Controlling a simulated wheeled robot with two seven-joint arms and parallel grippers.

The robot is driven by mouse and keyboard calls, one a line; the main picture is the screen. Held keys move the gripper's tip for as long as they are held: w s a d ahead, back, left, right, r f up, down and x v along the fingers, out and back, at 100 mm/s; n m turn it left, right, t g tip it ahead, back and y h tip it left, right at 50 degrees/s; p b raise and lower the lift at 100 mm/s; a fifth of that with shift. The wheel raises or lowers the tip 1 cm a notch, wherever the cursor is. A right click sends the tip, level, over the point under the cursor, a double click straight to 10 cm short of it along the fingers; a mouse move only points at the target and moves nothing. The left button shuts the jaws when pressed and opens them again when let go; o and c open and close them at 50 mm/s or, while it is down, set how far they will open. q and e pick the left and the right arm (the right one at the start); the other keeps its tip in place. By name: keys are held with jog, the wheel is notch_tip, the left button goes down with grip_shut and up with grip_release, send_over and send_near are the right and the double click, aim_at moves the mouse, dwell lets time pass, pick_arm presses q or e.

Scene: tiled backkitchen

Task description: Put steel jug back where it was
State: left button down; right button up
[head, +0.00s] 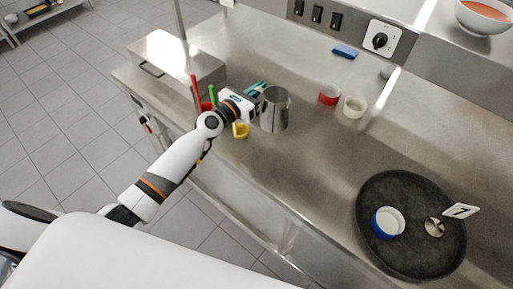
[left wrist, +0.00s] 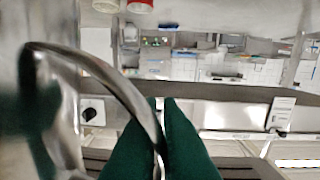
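The steel jug (head: 274,110) is upright at the middle of the steel counter in the head view. I cannot tell whether its base touches the counter. My left gripper (head: 259,89) reaches it from the left, on the handle side. In the left wrist view the jug's curved handle (left wrist: 110,76) runs between the green fingertips (left wrist: 162,108), which are close together on it. The jug's body fills the left edge there, blurred. My right gripper is not in view.
A round dark tray (head: 375,190) holds a blue-and-white bowl (head: 388,222), a small metal item (head: 433,227) and a number card (head: 461,211). Red (head: 329,95) and white (head: 354,106) cups stand right of the jug. A yellow cup (head: 241,131) stands near the front edge. Clear counter lies between jug and tray.

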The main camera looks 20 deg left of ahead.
pick_arm(q)
notch_tip(320, 180, down, 18)
jog(key=b, duration=1.6)
jog(key=shift+r, duration=0.25)
jog(key=shift+f, duration=0.25)
jog(key=shift+w+r, duration=0.1)
jog(key=shift+r, duration=0.05)
jog(key=c, duration=1.6)
grip_release()
jog(key=shift+f, duration=0.25)
